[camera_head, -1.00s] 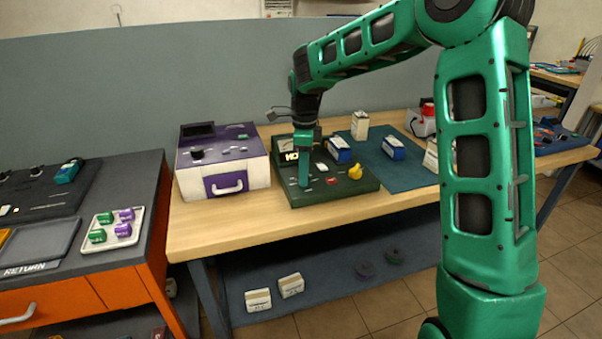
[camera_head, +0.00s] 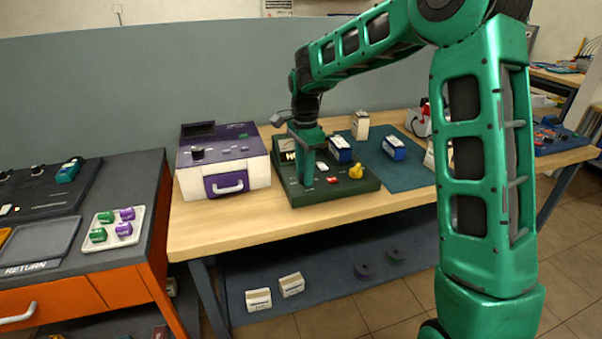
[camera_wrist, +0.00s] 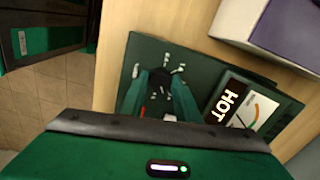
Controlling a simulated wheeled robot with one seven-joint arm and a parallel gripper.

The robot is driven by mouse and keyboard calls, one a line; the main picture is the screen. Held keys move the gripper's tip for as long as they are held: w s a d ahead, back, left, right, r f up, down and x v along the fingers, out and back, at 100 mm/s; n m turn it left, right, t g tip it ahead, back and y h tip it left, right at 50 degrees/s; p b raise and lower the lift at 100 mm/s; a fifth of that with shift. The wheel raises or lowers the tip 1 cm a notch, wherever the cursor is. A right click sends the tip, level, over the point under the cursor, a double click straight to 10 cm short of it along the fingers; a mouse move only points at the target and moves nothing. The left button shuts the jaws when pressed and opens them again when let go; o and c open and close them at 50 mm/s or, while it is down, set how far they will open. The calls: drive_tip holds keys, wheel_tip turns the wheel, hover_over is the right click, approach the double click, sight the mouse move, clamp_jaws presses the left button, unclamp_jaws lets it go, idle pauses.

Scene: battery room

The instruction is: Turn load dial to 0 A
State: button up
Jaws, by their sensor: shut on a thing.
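The dark green load panel (camera_head: 345,190) lies on the wooden bench. It also shows in the wrist view (camera_wrist: 140,50), with a meter and a lit "HOT" sign (camera_wrist: 228,103) at its right. My gripper (camera_head: 304,182) points down onto the panel's left front part. In the wrist view its fingers (camera_wrist: 160,80) are close together at small pale scale marks (camera_wrist: 178,70). They are shut on the load dial, which is mostly hidden between them; its pointer cannot be read. A red button (camera_head: 332,180) and a white switch (camera_head: 322,166) are right of the fingers.
A yellow object (camera_head: 356,170) sits at the panel's right. A purple and white unit (camera_head: 240,160) stands close on the left. Blue and white boxes (camera_head: 393,150) lie behind right on a teal mat (camera_head: 385,170). The bench front strip (camera_head: 230,228) is clear.

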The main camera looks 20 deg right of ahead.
drive_tip(key=n, duration=0.3)
drive_tip(key=shift+w+d+r+n, duration=0.1)
drive_tip(key=shift+w+d+n, duration=0.1)
drive_tip(key=shift+n, duration=0.2)
drive_tip(key=n, duration=0.3)
drive_tip(key=shift+a+n, duration=0.1)
drive_tip(key=shift+n, duration=0.2)
drive_tip(key=n, duration=0.3)
drive_tip(key=shift+n, duration=0.3)
drive_tip(key=n, duration=0.3)
drive_tip(key=shift+n, duration=0.3)
drive_tip(key=n, duration=0.3)
drive_tip(key=shift+n, duration=0.3)
drive_tip(key=n, duration=0.3)
drive_tip(key=shift+n, duration=0.4)
drive_tip(key=n, duration=0.5)
drive_tip(key=shift+n, duration=1.2)
